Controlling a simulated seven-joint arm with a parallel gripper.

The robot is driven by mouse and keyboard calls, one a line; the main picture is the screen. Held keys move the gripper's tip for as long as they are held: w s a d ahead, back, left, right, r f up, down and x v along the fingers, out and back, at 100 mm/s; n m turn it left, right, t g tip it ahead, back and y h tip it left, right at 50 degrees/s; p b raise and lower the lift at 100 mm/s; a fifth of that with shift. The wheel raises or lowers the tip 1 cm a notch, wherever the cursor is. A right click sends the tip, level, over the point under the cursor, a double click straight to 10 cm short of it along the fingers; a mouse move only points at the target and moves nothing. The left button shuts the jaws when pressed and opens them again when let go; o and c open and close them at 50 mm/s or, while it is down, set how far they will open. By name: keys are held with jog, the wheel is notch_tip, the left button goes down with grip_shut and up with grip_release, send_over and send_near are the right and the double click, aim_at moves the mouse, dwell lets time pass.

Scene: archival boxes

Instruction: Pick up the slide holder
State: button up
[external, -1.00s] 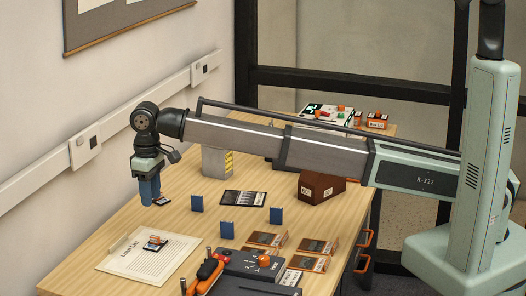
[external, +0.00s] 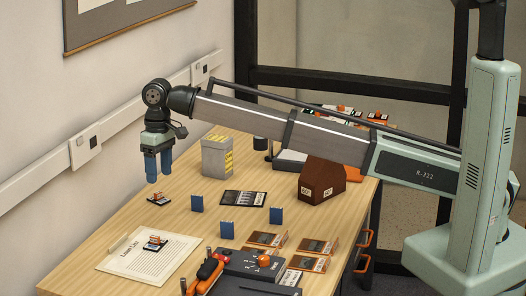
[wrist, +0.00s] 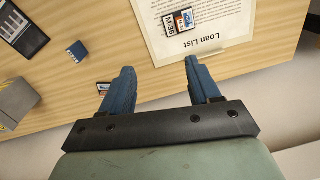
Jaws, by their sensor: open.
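My gripper (external: 159,181) is open and empty, pointing down above the far left part of the table. In the wrist view its blue fingers (wrist: 159,66) are spread apart. A small dark holder with a white and orange insert (external: 158,199) lies on the table just below the fingertips. In the wrist view it is mostly hidden behind the left finger (wrist: 103,87). A similar dark holder, labelled M-36 (wrist: 179,22), lies on the Loan List sheet (external: 128,258). A longer black strip with pale panels (external: 243,198) lies farther right. I cannot tell for sure which is the slide holder.
Blue upright blocks (external: 197,203) stand near the black strip. A grey box (external: 216,157) and a brown box (external: 320,180) stand behind. Dark trays and orange-edged cards crowd the front right. The wall borders the left side; wood around the small holder is clear.

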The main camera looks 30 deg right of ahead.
jog(key=w+d+f+m+y, duration=0.15)
jog(key=w+d+m, duration=0.45)
jog(key=d, duration=0.9)
jog(key=w+d+f+m+y, duration=0.1)
jog(key=w+d+m+y, duration=0.4)
jog(key=d, duration=1)
jog(key=w+d+f+m, duration=0.1)
jog(key=w+d+m, duration=0.4)
jog(key=w+d, duration=0.75)
jog(key=s+d+r+m+t+y, duration=0.1)
jog(key=s+d+m+t, duration=0.4)
jog(key=d, duration=1)
jog(key=s+d+r+m+t+y, duration=0.1)
jog(key=s+d+r+m+t, duration=0.15)
jog(key=d+m, duration=0.8)
jog(key=s+d+r+m+t+y, duration=0.1)
jog(key=s+d+m+t, duration=0.25)
jog(key=d, duration=1.55)
notch_tip(320, 180, down, 14)
jog(key=shift+n+g, duration=0.3)
jog(key=shift+g, duration=0.1)
jog(key=x, duration=0.6)
jog(key=shift+w+a+f, duration=0.1)
jog(key=shift+a+f, duration=0.05)
jog(key=shift+a, duration=0.25)
jog(key=shift+x, duration=3.3)
jog(key=shift+a, duration=0.1)
